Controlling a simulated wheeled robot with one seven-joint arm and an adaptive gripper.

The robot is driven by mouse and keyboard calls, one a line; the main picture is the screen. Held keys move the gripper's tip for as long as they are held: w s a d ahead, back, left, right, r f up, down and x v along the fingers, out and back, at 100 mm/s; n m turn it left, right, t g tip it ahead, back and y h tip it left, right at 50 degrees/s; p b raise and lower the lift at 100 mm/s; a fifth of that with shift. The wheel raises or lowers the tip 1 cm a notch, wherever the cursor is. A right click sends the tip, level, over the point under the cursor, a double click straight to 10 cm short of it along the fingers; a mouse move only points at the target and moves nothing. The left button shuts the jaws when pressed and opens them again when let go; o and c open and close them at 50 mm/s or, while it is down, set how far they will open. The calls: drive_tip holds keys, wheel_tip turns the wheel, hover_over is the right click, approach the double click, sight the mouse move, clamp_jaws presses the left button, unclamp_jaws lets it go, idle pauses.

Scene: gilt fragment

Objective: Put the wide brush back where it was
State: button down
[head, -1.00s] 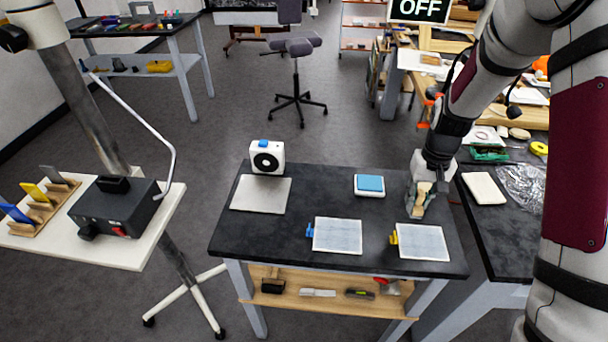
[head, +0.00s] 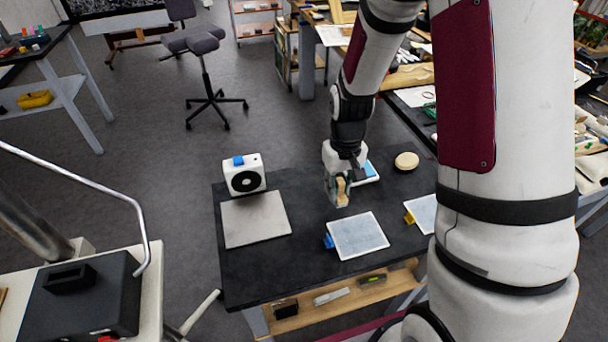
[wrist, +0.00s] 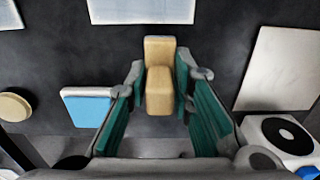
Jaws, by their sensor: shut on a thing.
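My gripper (head: 338,190) is shut on a tan wooden piece that looks like the wide brush (head: 341,191), over the dark table. In the wrist view the tan brush (wrist: 159,80) sits between the two green-padded fingers; its bristles cannot be made out. The gripper is just left of the blue-topped white pad (head: 371,172) and beyond the pale panel with a blue clip (head: 358,237). A second pale panel with a yellow clip (head: 422,213) is partly hidden by my arm. How far the brush is above the table is unclear.
A white fan-like box (head: 244,176) and a grey plate (head: 255,219) stand at the table's left. A round wooden disc (head: 406,161) lies at its far right. The dark tabletop (head: 304,205) is bare between plate and gripper. A lower wooden shelf (head: 305,315) holds small items.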

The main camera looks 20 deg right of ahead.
drive_tip(key=w+a, duration=0.1)
drive_tip(key=w, duration=0.2)
drive_tip(key=w+a, duration=0.1)
drive_tip(key=w, duration=0.3)
drive_tip(key=w+a+f, duration=0.1)
drive_tip(key=w, duration=0.3)
drive_tip(key=shift+a, duration=0.4)
drive_tip(key=shift+f+p, duration=0.5)
drive_tip(key=shift+f, duration=1.3)
drive_tip(key=shift+f, duration=0.15)
drive_tip(key=c, duration=1.4)
unclamp_jaws()
